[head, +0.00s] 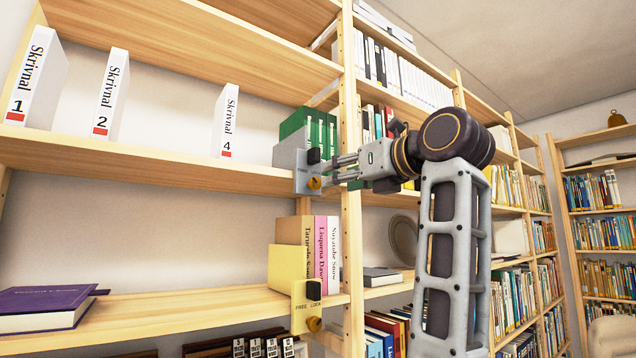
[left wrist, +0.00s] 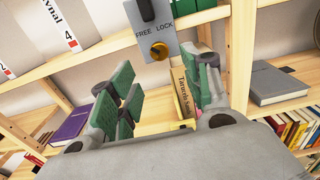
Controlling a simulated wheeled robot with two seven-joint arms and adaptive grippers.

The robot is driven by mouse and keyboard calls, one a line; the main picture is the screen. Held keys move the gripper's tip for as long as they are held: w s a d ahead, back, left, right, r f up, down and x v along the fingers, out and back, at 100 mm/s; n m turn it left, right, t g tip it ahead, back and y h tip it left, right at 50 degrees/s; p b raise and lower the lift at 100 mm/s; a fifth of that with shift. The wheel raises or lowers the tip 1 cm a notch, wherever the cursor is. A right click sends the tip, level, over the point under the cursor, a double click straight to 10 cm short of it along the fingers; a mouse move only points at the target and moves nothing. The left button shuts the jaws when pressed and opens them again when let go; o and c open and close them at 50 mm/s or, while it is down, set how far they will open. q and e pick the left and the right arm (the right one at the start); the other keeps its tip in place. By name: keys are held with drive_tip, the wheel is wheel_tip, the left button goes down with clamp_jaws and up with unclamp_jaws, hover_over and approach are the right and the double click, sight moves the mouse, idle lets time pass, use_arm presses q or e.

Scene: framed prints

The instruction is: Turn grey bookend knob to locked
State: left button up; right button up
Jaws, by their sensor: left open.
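The grey bookend (head: 290,158) stands on the upper shelf against green books. Its front plate carries a black block and a round brass-orange knob (head: 314,183). In the left wrist view the plate (left wrist: 158,20) reads FREE on the left and LOCK on the right, with the knob (left wrist: 159,51) below the words. I cannot tell for certain which word the knob points to. My left gripper (head: 338,168) is beside the plate, at its right in the head view. Its green-padded fingers (left wrist: 165,85) are apart and empty, and the knob lies beyond them. My right gripper is not in view.
A yellow bookend (head: 305,316) with its own FREE/LOCK plate and knob stands on the shelf below. White Skrivnal volumes (head: 225,122) stand left on the upper shelf. A wooden upright (head: 351,215) is close to my gripper. A purple book (head: 45,302) lies lower left.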

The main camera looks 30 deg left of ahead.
sight(316, 184)
use_arm(q)
drive_tip(key=shift+p+x, duration=0.75)
drive_tip(key=shift+x, duration=3.85)
drive_tip(key=shift+s, duration=0.1)
drive_tip(key=c, duration=1)
